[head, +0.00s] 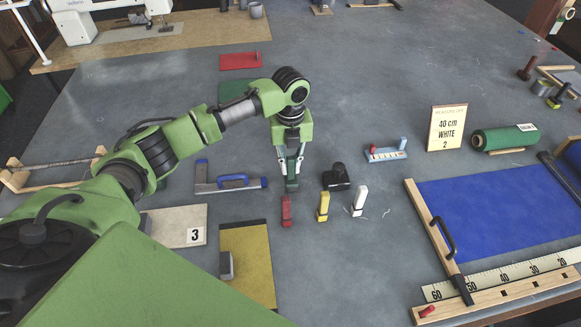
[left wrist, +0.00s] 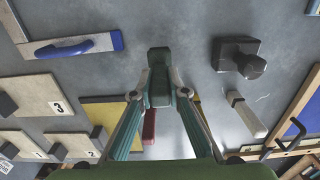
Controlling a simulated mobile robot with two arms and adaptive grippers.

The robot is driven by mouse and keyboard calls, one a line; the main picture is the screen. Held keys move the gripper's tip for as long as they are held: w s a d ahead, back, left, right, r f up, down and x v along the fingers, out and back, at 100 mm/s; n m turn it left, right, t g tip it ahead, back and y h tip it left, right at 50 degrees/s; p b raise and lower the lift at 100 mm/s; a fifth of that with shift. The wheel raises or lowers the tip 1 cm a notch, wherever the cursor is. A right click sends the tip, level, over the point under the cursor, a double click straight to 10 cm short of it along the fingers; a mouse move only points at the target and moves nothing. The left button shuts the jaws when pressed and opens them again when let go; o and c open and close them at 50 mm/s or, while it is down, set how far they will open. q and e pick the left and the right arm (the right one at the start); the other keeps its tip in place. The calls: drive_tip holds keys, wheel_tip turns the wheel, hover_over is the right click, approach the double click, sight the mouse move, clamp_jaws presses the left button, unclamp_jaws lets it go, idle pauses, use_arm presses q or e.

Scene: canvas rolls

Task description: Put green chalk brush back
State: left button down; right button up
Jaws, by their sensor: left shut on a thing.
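My left gripper (head: 290,172) points down over the middle of the table, shut on the green chalk brush (head: 292,186). In the left wrist view the green brush (left wrist: 159,62) sits between the fingertips (left wrist: 160,92). A red brush (head: 286,212) stands just in front of it in the head view, with a yellow brush (head: 323,208) and a white brush (head: 359,201) in a row to the right. I cannot tell whether the green brush touches the table. My right gripper is not in view.
A black block tool (head: 336,178) is close right of the gripper; a blue-handled trowel-like tool (head: 232,183) lies left. A green mat (head: 232,88) and red mat (head: 240,61) lie behind, a yellow mat (head: 252,238) in front. A framed blue cloth (head: 490,215) fills the right.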

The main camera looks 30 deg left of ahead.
use_arm(q)
drive_tip(key=shift+s+f, duration=0.1)
drive_tip(key=shift+f, duration=1.1)
drive_tip(key=c, duration=2)
unclamp_jaws()
drive_tip(key=shift+o, duration=0.2)
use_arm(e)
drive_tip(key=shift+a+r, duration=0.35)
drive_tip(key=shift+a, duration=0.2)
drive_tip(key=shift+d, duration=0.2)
